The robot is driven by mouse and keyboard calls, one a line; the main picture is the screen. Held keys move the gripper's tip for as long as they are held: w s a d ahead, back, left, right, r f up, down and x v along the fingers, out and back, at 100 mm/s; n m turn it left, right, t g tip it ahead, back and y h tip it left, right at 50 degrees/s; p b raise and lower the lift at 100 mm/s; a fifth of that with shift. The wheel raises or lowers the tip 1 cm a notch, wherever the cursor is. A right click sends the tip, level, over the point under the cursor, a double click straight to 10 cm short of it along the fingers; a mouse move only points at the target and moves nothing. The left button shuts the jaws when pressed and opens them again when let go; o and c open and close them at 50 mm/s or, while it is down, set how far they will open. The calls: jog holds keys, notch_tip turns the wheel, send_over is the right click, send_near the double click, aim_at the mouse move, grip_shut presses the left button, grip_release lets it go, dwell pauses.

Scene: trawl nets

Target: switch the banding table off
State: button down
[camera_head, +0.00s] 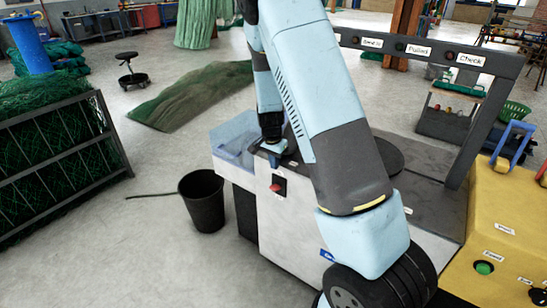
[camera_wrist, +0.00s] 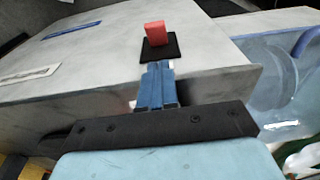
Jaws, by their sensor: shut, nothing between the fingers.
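The grey-white banding table (camera_head: 330,225) stands in the middle of the head view, partly hidden by my arm. A red switch (camera_head: 276,187) on a dark plate is on its front face. In the wrist view the red switch (camera_wrist: 154,34) stands out from a black plate (camera_wrist: 159,50). My gripper (camera_wrist: 157,68) has its blue fingers together and empty, with the tips near the plate's lower edge. I cannot tell whether they touch it. In the head view my gripper (camera_head: 280,158) is above the switch, by the table's top edge.
A black bucket (camera_head: 203,203) stands left of the table. A yellow cabinet (camera_head: 500,240) with a green button is close on the right. A dark frame (camera_head: 485,115) with labels rises over the table's right side. A net rack (camera_head: 60,150) is at left.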

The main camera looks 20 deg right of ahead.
aim_at(270, 187)
jog(key=f, duration=0.7)
jog(key=shift+s+a+f, duration=0.15)
jog(key=shift+s+a, duration=0.15)
jog(key=shift+a+f, duration=0.15)
jog(key=shift+f, duration=0.2)
jog(key=shift+s+a+f, duration=0.15)
jog(key=shift+s, duration=0.05)
jog(key=shift+s+a+f, duration=0.5)
jog(key=shift+a+f, duration=0.1)
jog(key=shift+f, duration=0.2)
jog(key=shift+s+a+f, duration=0.2)
jog(key=shift+a+f, duration=0.1)
jog(key=shift+f, duration=0.35)
jog(key=shift+r, duration=0.15)
jog(key=shift+r, duration=0.65)
